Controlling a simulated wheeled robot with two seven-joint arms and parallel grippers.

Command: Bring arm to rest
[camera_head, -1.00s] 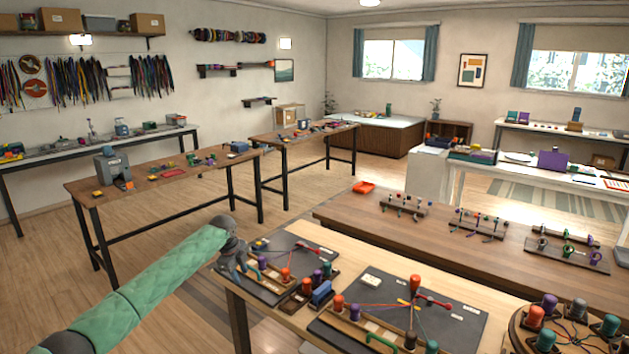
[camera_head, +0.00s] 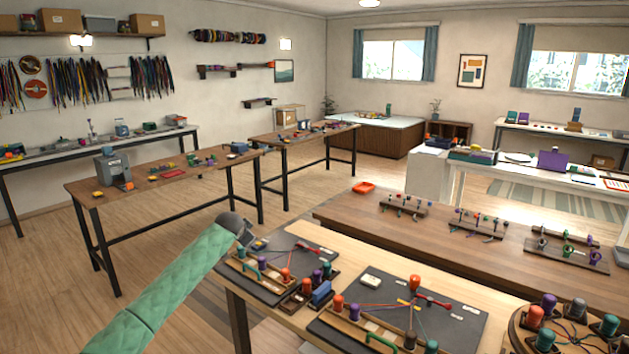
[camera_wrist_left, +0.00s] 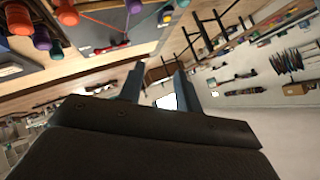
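My left arm, in a green quilted sleeve, reaches in from the lower left of the head view. Its gripper (camera_head: 249,238) hangs over the left rear corner of the left braiding board (camera_head: 262,291), small and partly hidden by the wrist. In the left wrist view the two fingers of this gripper (camera_wrist_left: 157,86) stand apart with nothing between them. The right braiding board (camera_head: 455,325) has cords running to an orange bobbin (camera_head: 415,283). My right gripper is not in view.
A round braiding stand (camera_head: 517,335) with several bobbins is at the lower right. A dark wooden bench (camera_head: 440,240) with peg racks stands behind the near table (camera_head: 232,285). Open floor (camera_head: 180,260) lies left of the near table.

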